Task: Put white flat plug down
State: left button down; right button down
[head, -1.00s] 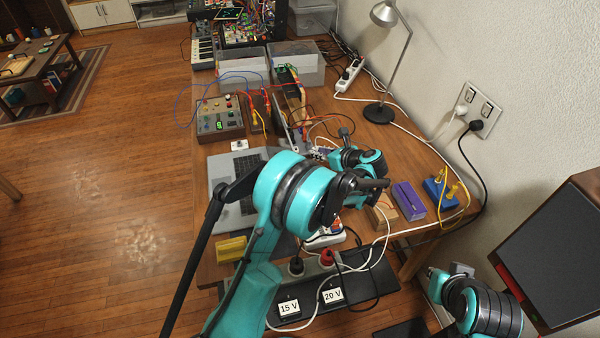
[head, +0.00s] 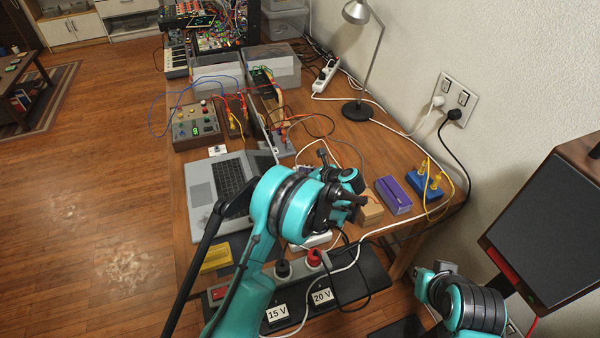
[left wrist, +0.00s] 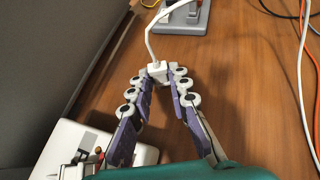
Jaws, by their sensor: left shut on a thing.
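The white flat plug (left wrist: 157,70) is between my left gripper's fingertips in the left wrist view. Its white cable runs up from it. My left gripper (left wrist: 159,78) is shut on the plug, above the brown wooden table (left wrist: 232,90). Whether the plug touches the wood I cannot tell. In the head view my left arm reaches over the table's front part, and its wrist hides the fingertips and the plug.
A laptop (head: 202,190), a purple box (head: 394,196) and a blue block with yellow plugs (head: 425,184) stand around my left wrist. A power strip (head: 326,76) and lamp (head: 357,12) are farther back. Loose cables cross the table.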

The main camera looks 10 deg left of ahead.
pick_arm(q)
jog(key=shift+f, duration=0.6)
jog(key=c, duration=1.7)
grip_release()
jog(key=shift+r, duration=0.1)
